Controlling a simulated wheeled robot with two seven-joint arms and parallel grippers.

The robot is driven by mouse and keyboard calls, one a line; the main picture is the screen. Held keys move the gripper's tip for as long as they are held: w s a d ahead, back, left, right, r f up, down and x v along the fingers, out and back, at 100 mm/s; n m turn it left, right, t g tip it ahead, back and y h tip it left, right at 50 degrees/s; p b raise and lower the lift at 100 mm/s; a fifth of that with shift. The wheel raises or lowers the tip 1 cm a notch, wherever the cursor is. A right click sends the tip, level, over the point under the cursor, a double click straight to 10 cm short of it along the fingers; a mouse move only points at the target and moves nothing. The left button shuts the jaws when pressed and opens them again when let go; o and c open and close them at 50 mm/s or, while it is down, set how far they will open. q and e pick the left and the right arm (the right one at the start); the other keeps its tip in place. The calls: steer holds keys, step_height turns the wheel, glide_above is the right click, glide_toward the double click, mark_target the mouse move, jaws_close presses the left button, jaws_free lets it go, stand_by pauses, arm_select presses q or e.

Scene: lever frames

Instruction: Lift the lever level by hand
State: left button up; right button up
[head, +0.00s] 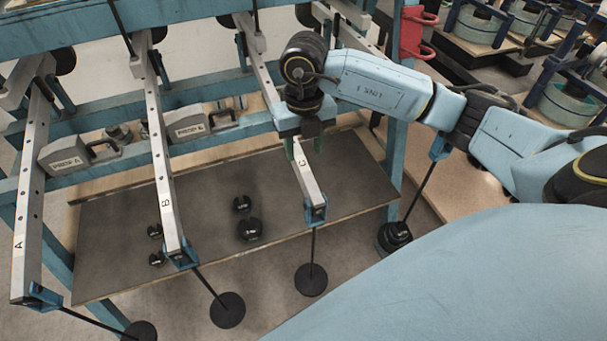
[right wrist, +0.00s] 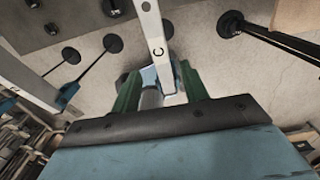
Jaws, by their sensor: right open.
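Several pale metal levers reach toward me from a blue frame (head: 190,97): lever A (head: 28,190), lever B (head: 158,150) and lever C (head: 309,186). Each ends in a blue clip with a hanging rod and black disc, such as C's disc (head: 311,280). My right gripper (head: 304,150) is over lever C. In the right wrist view its green fingers (right wrist: 160,86) stand open, one on each side of lever C (right wrist: 156,40); I cannot tell whether they touch it. Another lever's blue clip (head: 440,148) shows at right, its bar partly hidden by my arm. My left gripper is out of view.
Two grey blocks, PROP A (head: 65,158) and PROP B (head: 188,127), sit on the frame's rail. Several black weights (head: 249,230) lie on the dark board (head: 110,230) below. Stacked weights (head: 394,236) hang at right, near a blue post (head: 396,120).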

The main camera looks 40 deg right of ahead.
mark_target(304, 168)
step_height(304, 168, down, 8)
steer(key=shift+s+f+b, duration=0.1)
steer(key=shift+f+b, duration=0.05)
steer(key=shift+b, duration=0.35)
steer(key=shift+f, duration=0.7)
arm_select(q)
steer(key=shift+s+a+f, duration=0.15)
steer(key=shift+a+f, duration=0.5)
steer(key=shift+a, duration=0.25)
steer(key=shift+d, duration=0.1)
arm_select(e)
steer(key=shift+c, duration=0.4)
jaws_close()
